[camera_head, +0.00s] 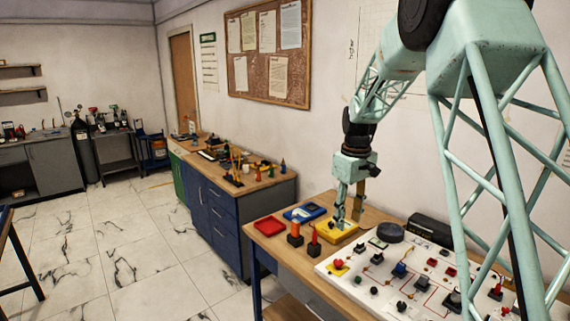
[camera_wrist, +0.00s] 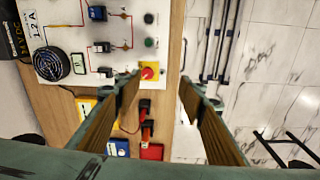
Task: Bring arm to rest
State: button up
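My gripper (camera_head: 348,218) hangs from my pale green arm over the table with the white board. In the wrist view, its two fingers (camera_wrist: 158,82) are wide apart with nothing held between them. A red knob on a yellow base (camera_wrist: 149,71) shows between the fingertips, at the edge of the white board (camera_wrist: 72,14). In the head view, the gripper overlaps a yellow device (camera_head: 330,234); I cannot tell how high above the table it is.
Two plug-like pieces, one orange-topped (camera_head: 296,230) and one red-topped (camera_head: 314,236), stand near a red tray (camera_head: 270,229) and a blue device (camera_head: 304,213). A cluttered blue cabinet (camera_head: 222,211) stands to the left.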

jog(key=s+r+m+t+b, duration=0.1)
jog(key=s+r+m+b, duration=0.1)
jog(key=s+r, duration=0.85)
jog(key=s+r+m+t+b, duration=0.1)
jog(key=s+r, duration=0.5)
jog(key=s, duration=1)
jog(key=s+f+m+b, duration=0.1)
jog(key=s+f+m, duration=0.1)
jog(key=s, duration=1.4)
jog(key=s+f+m+t+b, duration=0.1)
jog(key=s+f+b, duration=0.1)
jog(key=s, duration=1.3)
jog(key=shift+s+a+f+m, duration=0.15)
jog(key=shift+s+f+m, duration=0.05)
jog(key=shift+s+m, duration=0.2)
jog(key=shift+f, duration=0.1)
notch_tip(320, 180, down, 10)
jog(key=b, duration=1)
jog(key=shift+f+b, duration=0.2)
jog(key=shift+b, duration=0.2)
jog(key=shift+f, duration=0.1)
